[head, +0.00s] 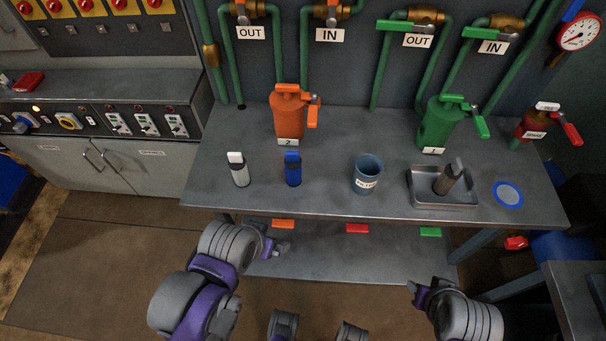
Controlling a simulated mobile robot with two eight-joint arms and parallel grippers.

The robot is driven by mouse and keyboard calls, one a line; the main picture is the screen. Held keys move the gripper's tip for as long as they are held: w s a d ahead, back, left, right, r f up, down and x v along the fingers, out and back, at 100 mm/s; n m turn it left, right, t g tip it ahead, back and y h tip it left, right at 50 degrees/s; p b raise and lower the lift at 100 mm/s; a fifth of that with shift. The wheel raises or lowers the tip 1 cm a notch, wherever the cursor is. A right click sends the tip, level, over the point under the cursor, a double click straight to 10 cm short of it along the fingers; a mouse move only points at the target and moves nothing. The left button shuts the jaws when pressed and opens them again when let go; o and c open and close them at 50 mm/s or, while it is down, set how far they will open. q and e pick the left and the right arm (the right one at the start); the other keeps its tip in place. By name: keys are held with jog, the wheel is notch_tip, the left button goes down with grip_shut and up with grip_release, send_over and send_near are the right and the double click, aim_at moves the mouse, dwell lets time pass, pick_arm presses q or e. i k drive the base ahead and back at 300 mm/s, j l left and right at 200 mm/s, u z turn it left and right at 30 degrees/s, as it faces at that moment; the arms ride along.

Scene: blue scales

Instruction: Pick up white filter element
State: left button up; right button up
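The white filter element (240,174) stands upright near the front left of the grey workbench (330,207). My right gripper (415,290) is low in front of the bench, far right of the element. Its finger opening is not clear either.
A blue element (292,170) stands just right of the white one. A labelled cup (367,175), a metal tray (425,200) with a dark used element, and a blue-rimmed disc (508,194) lie further right. Orange (287,120) and green (438,124) housings stand behind.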

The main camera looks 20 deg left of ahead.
aim_at(237, 163)
jog(key=k+j+u, duration=0.1)
jog(key=u, duration=0.4)
jog(key=j+u, duration=0.25)
jog(key=u, duration=0.25)
jog(key=k, duration=0.05)
